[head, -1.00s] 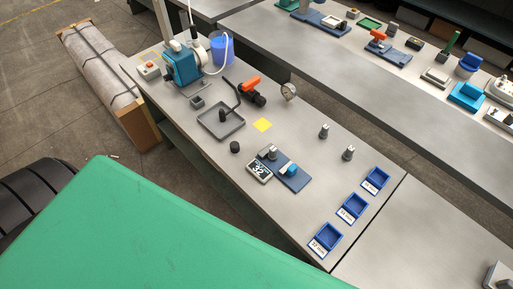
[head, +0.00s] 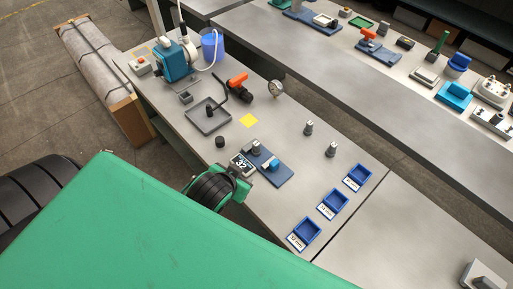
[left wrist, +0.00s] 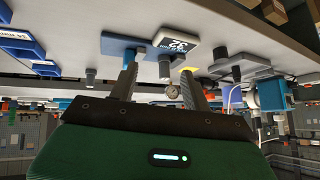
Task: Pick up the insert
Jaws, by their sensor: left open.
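Several small grey cylindrical pieces that look like inserts are in the head view. One (head: 256,148) stands at the blue plate (head: 276,174) beside the display reading 32 (head: 242,164). Two more, a nearer one (head: 331,149) and a farther one (head: 308,128), stand on the bare bench. I cannot tell which is the task's insert. My left gripper (head: 243,179) is at the bench's near edge, close to the display, its fingers mostly hidden there. In the left wrist view my left gripper (left wrist: 158,88) is open and empty, with the plate's grey piece (left wrist: 165,67) beyond its fingers. My right gripper is not in view.
Three labelled blue bins (head: 304,234) line the right end of the bench. A blue block (head: 273,165) sits on the plate. Bare bench lies between the plate and bins.

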